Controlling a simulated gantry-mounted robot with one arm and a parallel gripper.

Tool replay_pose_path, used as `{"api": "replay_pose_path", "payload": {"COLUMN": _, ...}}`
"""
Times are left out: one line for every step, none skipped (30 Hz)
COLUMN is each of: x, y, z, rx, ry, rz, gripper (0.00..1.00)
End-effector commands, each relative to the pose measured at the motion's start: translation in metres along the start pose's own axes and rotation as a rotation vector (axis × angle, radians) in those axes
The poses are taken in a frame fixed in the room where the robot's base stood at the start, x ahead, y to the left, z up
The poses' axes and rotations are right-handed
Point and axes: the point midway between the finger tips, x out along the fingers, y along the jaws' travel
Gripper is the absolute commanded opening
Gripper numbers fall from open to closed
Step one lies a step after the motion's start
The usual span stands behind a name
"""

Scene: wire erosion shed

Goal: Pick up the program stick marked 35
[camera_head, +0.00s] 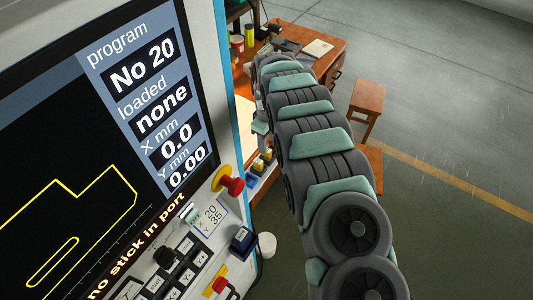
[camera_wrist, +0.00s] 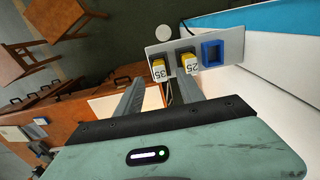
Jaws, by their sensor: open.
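The program stick marked 35 (camera_wrist: 158,71) has a yellow body with a white label and dark top. It sits at the left end of a grey rack plate (camera_wrist: 160,50) in the wrist view. A like stick marked 25 (camera_wrist: 188,65) sits to its right, then an empty blue-framed slot (camera_wrist: 212,53). My gripper (camera_wrist: 162,82) is open and empty. Stick 35 shows between its fingertips, with stick 25 behind or beside the right finger; depth is hard to tell. In the head view the yellow sticks (camera_head: 258,165) show small beside my arm, which hides most of the gripper.
The machine screen (camera_head: 150,100) reads No 20, loaded none, no stick in port. A wooden desk (camera_head: 320,60) and stool (camera_head: 367,98) stand beyond my arm.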

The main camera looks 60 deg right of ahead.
Motion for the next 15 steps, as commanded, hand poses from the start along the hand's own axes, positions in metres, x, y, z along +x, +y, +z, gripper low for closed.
{"api": "replay_pose_path", "payload": {"x": 0.002, "y": 0.000, "z": 0.000, "rx": 0.000, "ry": -0.001, "rz": -0.001, "gripper": 0.45}}
{"api": "replay_pose_path", "payload": {"x": 0.004, "y": 0.000, "z": 0.000, "rx": 0.000, "ry": -0.001, "rz": -0.001, "gripper": 0.45}}
{"api": "replay_pose_path", "payload": {"x": 0.006, "y": -0.001, "z": 0.001, "rx": -0.001, "ry": -0.002, "rz": -0.002, "gripper": 0.45}}
{"api": "replay_pose_path", "payload": {"x": 0.008, "y": -0.001, "z": 0.001, "rx": -0.001, "ry": -0.002, "rz": -0.002, "gripper": 0.45}}
{"api": "replay_pose_path", "payload": {"x": 0.011, "y": -0.001, "z": 0.001, "rx": -0.001, "ry": -0.002, "rz": -0.002, "gripper": 0.45}}
{"api": "replay_pose_path", "payload": {"x": 0.014, "y": 0.000, "z": 0.000, "rx": -0.002, "ry": -0.001, "rz": -0.001, "gripper": 0.45}}
{"api": "replay_pose_path", "payload": {"x": 0.016, "y": 0.000, "z": 0.000, "rx": -0.002, "ry": 0.001, "rz": 0.000, "gripper": 0.45}}
{"api": "replay_pose_path", "payload": {"x": 0.018, "y": 0.001, "z": -0.001, "rx": -0.002, "ry": 0.002, "rz": 0.001, "gripper": 0.45}}
{"api": "replay_pose_path", "payload": {"x": 0.023, "y": 0.000, "z": -0.001, "rx": -0.002, "ry": 0.001, "rz": 0.000, "gripper": 0.45}}
{"api": "replay_pose_path", "payload": {"x": 0.026, "y": 0.000, "z": -0.001, "rx": -0.002, "ry": 0.000, "rz": -0.002, "gripper": 0.45}}
{"api": "replay_pose_path", "payload": {"x": 0.029, "y": -0.001, "z": -0.001, "rx": -0.002, "ry": 0.000, "rz": -0.002, "gripper": 0.45}}
{"api": "replay_pose_path", "payload": {"x": 0.031, "y": 0.000, "z": -0.001, "rx": -0.001, "ry": 0.002, "rz": 0.000, "gripper": 0.45}}
{"api": "replay_pose_path", "payload": {"x": 0.034, "y": 0.000, "z": -0.002, "rx": -0.002, "ry": 0.002, "rz": 0.001, "gripper": 0.45}}
{"api": "replay_pose_path", "payload": {"x": 0.038, "y": 0.000, "z": -0.002, "rx": -0.002, "ry": 0.001, "rz": -0.001, "gripper": 0.45}}
{"api": "replay_pose_path", "payload": {"x": 0.043, "y": -0.001, "z": -0.001, "rx": -0.002, "ry": -0.001, "rz": -0.003, "gripper": 0.45}}
